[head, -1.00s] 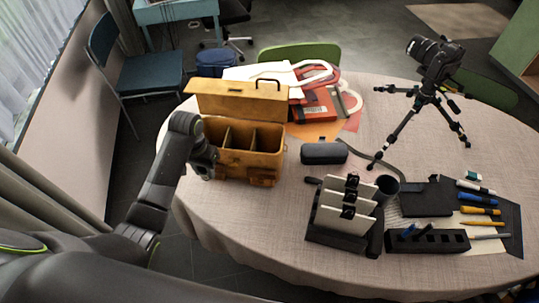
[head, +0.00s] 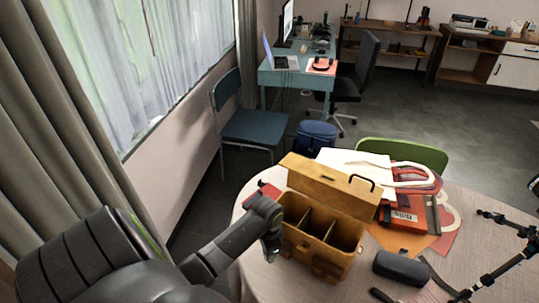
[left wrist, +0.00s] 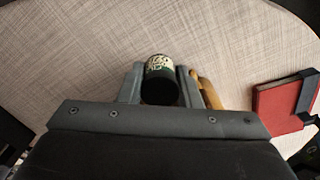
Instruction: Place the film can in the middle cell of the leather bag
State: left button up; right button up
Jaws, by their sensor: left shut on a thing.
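The leather bag (head: 312,252) stands on the table with its lid (head: 325,188) raised at the back. Dividers split its open inside into cells. My left gripper (head: 272,250) is low beside the bag's left end, outside it. In the left wrist view the left gripper (left wrist: 160,88) is shut on the film can (left wrist: 160,75), a dark can with a pale green label, between its two fingers. A tan piece (left wrist: 208,92), seemingly part of the bag, shows close beside the right finger. I cannot make out the can in the head view. My right gripper is not in view.
A red notebook (left wrist: 284,106) with a dark strap lies on the table near the bag's left end. A dark case (head: 401,268) lies right of the bag, and red and white items (head: 405,213) lie behind it. Bare tabletop shows left of the bag.

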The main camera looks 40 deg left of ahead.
pick_arm(q)
jog(key=shift+f, duration=1.7)
jog(key=o, duration=1)
jog(key=shift+f, duration=0.1)
